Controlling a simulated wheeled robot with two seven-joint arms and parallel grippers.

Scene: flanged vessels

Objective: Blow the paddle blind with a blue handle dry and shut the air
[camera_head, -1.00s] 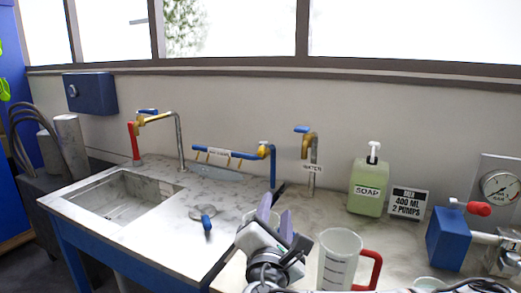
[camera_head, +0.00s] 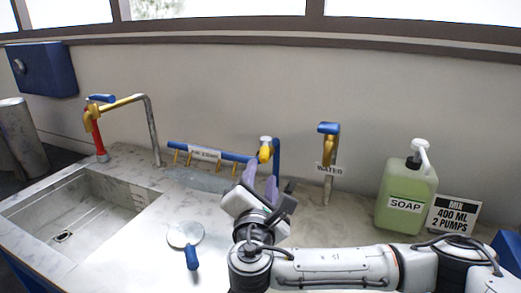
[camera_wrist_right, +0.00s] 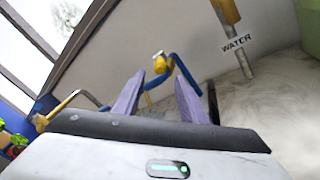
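The paddle blind, a round grey disc (camera_head: 186,235) with a blue handle (camera_head: 192,258), lies flat on the counter right of the sink. Behind it, a blue air pipe (camera_head: 225,155) with several small yellow nozzles and a label runs along the wall. At its right end is a yellow valve (camera_head: 265,151) with a white top; it also shows in the right wrist view (camera_wrist_right: 159,65). My right gripper (camera_head: 262,183) is open and empty, its purple fingers (camera_wrist_right: 158,78) pointing up towards the valve, apart from it. My left gripper is out of view.
A sink (camera_head: 85,212) with a red-based brass tap (camera_head: 98,130) is at the left. A water tap (camera_head: 329,155), green soap bottle (camera_head: 406,200) and mix sign (camera_head: 453,214) stand to the right. The counter around the disc is clear.

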